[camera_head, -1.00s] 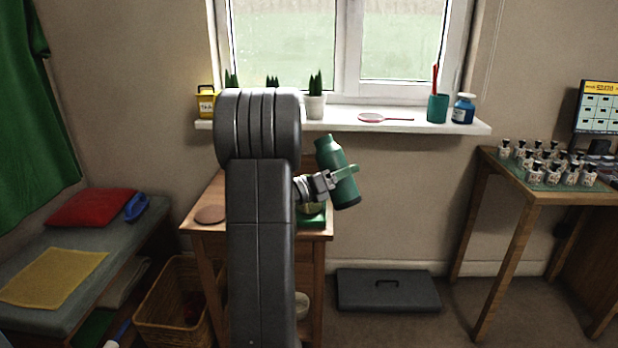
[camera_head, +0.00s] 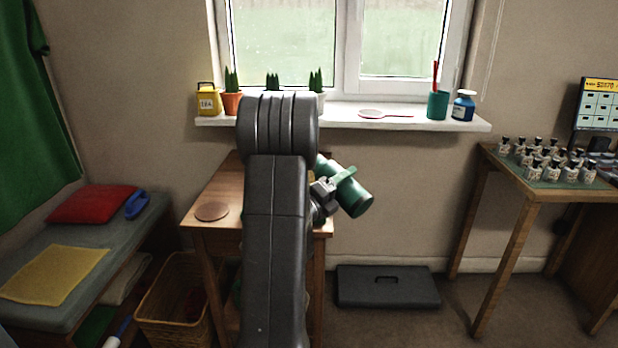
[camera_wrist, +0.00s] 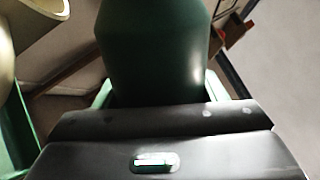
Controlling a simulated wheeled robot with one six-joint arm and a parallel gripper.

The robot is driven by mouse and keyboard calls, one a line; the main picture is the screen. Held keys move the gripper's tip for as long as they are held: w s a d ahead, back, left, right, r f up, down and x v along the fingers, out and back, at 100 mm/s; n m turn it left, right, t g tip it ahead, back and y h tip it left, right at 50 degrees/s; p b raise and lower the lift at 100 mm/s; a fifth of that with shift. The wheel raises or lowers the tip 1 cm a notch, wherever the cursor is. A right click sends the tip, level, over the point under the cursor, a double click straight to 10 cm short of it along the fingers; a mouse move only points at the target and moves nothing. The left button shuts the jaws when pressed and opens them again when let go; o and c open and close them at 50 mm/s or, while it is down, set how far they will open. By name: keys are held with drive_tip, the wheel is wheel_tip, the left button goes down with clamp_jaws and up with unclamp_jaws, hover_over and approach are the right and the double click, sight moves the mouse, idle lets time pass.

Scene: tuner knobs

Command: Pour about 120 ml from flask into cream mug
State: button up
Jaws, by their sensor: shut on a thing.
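In the wrist view the flask's body (camera_wrist: 155,50) fills the middle, just beyond my gripper. A cream rounded rim, seemingly the cream mug (camera_wrist: 38,22), shows at that view's upper left, beside the flask. My arm hides the mug in the head view. I cannot see the flask's mouth or any liquid.
The wooden table (camera_head: 215,190) carries a round brown coaster (camera_head: 211,211). The windowsill (camera_head: 340,112) behind holds pots, a teal cup and a blue jar. A wicker basket (camera_head: 168,315), a grey case (camera_head: 388,287) and a desk with several small bottles stand around.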

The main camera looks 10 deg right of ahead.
drive_tip(key=shift+n, duration=0.3)
drive_tip(key=shift+w+r+n+t+p, duration=0.15)
drive_tip(key=shift+r+n+t+p, duration=0.2)
drive_tip(key=shift+p, duration=0.4)
drive_tip(key=shift+w+a+r+n+p, duration=0.15)
drive_tip(key=shift+r+n+p, duration=0.15)
drive_tip(key=shift+n+p, duration=0.25)
drive_tip(key=shift+w+a+r+n+p, duration=0.15)
drive_tip(key=shift+r+n+p, duration=0.15)
drive_tip(key=shift+p, duration=0.3)
drive_tip(key=shift+s+d+t, duration=0.15)
drive_tip(key=shift+t, duration=0.2)
drive_tip(key=shift+s+p, duration=0.15)
drive_tip(key=shift+p, duration=0.15)
drive_tip(key=shift+d+r+n, duration=0.1)
drive_tip(key=shift+n, duration=0.2)
drive_tip(key=shift+r+n+t+y+p, duration=0.4)
drive_tip(key=shift+n+p, duration=0.3)
drive_tip(key=shift+p, duration=0.45)
